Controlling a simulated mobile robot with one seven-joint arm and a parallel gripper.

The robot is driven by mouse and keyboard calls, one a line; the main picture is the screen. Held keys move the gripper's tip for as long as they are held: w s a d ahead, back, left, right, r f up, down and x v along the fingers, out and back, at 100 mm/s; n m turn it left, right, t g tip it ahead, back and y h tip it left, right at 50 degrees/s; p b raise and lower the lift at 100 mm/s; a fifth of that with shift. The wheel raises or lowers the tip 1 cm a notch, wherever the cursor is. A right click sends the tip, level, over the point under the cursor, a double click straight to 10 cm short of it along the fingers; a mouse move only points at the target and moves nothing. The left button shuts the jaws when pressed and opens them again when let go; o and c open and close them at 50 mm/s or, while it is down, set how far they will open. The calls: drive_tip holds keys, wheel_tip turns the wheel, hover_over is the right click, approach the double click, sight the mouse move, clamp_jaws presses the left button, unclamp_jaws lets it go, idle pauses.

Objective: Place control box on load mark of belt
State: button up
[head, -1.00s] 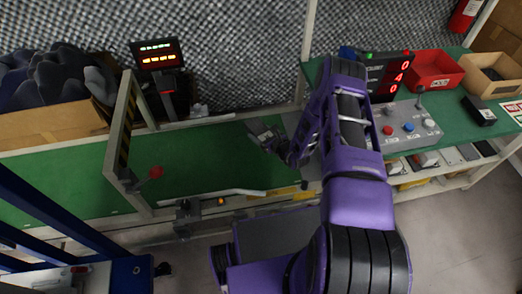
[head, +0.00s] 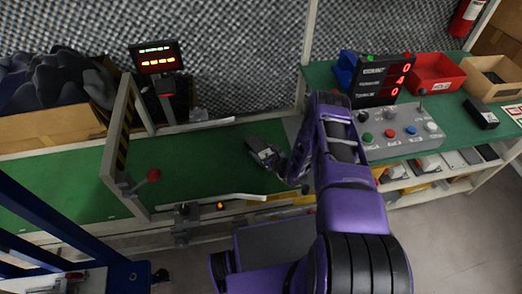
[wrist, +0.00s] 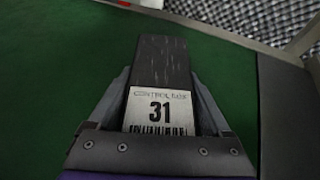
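The control box (wrist: 164,62) is a black block with a white label reading "31". In the wrist view it sits between the two fingers of my gripper (wrist: 160,85), which is shut on it. In the head view my gripper (head: 268,158) and the dark box are over the right part of the green belt (head: 200,165). I cannot tell whether the box touches the belt surface. No load mark can be made out; the arm and box hide part of the belt.
A frame gate (head: 122,140) with a red knob (head: 152,175) spans the belt at left. A lit display (head: 155,57) stands behind it. At right are a button panel (head: 405,130), a red bin (head: 435,72), a cardboard bin (head: 492,80) and another black box (head: 480,112).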

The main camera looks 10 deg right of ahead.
drive_tip(key=shift+o, duration=1.1)
drive_tip(key=shift+r, duration=0.2)
drive_tip(key=p+v, duration=0.2)
drive_tip(key=v, duration=1)
